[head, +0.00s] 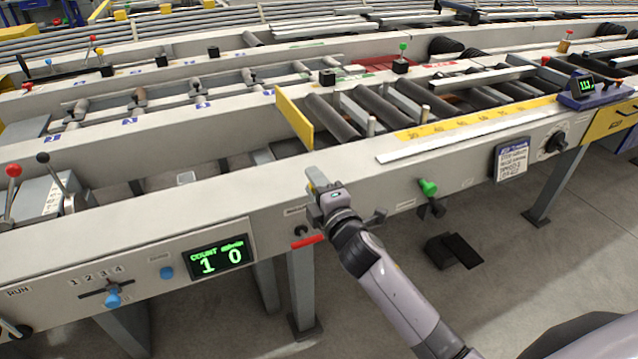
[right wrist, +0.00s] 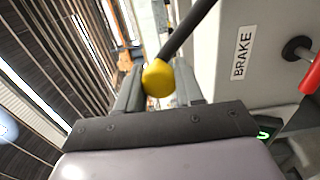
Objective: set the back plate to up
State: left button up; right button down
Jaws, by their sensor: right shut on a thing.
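The yellow plate (head: 294,118) stands upright across the runout table at the left end of the dark rollers. My right gripper (head: 318,180) is at the table's front rail, just in front of and below that plate. In the right wrist view, my right gripper (right wrist: 158,88) is shut on the yellow ball knob (right wrist: 158,77) of a dark lever (right wrist: 188,30). In the head view, the gripper hides this knob and most of its lever. My left gripper is out of view.
A red handle (head: 307,241) sits just below my right gripper; a BRAKE label (right wrist: 242,53) shows beside the lever. A green knob (head: 428,187) is to the right on the front rail. A count display (head: 220,257) and blue knob (head: 112,298) are to the left.

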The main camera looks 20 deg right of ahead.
jog(key=shift+w+d+r, duration=0.1)
jog(key=shift+d+r, duration=0.05)
jog(key=shift+r, duration=0.05)
jog(key=c, duration=0.8)
grip_release()
jog(key=shift+w+f, duration=0.1)
jog(key=shift+f, duration=0.1)
jog(key=shift+s+d, duration=0.2)
jog(key=shift+s, duration=3.45)
jog(key=s+f+m+g+p, duration=0.1)
jog(key=s+f+m+g, duration=0.1)
jog(key=s+f+m, duration=0.3)
jog(key=s+d+f+m+g+p, duration=0.1)
jog(key=s+f+m+g, duration=0.2)
jog(key=s+f+m, duration=0.3)
jog(key=s+f+m+g+p, duration=0.2)
jog(key=s+f+m, duration=0.3)
jog(key=s, duration=0.6)
jog(key=shift+s+d+f+m+g+y, duration=0.15)
jog(key=shift+s+m+g+y, duration=0.15)
jog(key=shift+s, duration=0.1)
